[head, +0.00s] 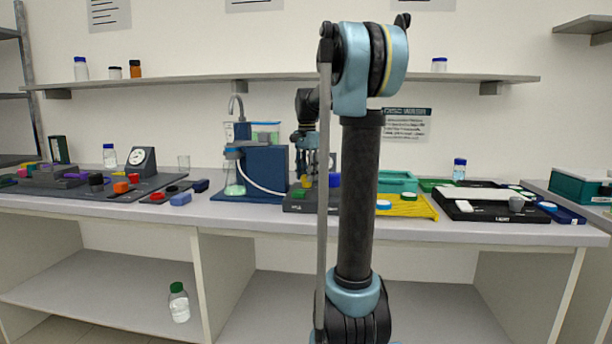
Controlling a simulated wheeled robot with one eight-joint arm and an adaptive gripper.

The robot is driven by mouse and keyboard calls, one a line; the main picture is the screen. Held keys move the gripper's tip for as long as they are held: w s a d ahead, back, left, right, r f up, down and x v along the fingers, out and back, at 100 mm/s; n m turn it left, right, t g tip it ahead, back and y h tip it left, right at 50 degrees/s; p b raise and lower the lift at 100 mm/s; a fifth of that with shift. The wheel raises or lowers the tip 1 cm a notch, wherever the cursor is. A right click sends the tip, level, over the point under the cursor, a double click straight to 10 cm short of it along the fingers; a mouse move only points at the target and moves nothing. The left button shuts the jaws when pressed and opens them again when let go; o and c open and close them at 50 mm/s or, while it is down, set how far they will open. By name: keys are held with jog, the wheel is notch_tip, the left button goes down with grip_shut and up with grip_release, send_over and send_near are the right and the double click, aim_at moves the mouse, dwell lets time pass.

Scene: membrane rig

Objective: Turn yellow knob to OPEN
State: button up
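A small yellow part (307,181), which looks like the yellow knob, sits on a dark grey base (296,207) near the front of the bench. A green part (300,193) is just in front of it, and a blue part (335,180) is to its right. My gripper (304,160) is small and far off, behind my upright arm link, and appears above the yellow part. I cannot tell whether it touches it or whether its fingers are open. My arm hides part of the base, and no OPEN mark is readable.
Left of the base stands a blue rig (265,170) with a flask (234,172) and a white tube. A yellow tray (408,206) and a black tray (478,209) lie to the right. A shelf (200,79) runs above the bench (250,222).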

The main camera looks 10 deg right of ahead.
jog(key=shift+c, duration=0.2)
jog(key=n, duration=0.8)
jog(key=shift+n, duration=0.3)
jog(key=n, duration=0.9)
jog(key=shift+w, duration=0.1)
dwell(0.6)
jog(key=o, duration=1.1)
jog(key=shift+c, duration=0.2)
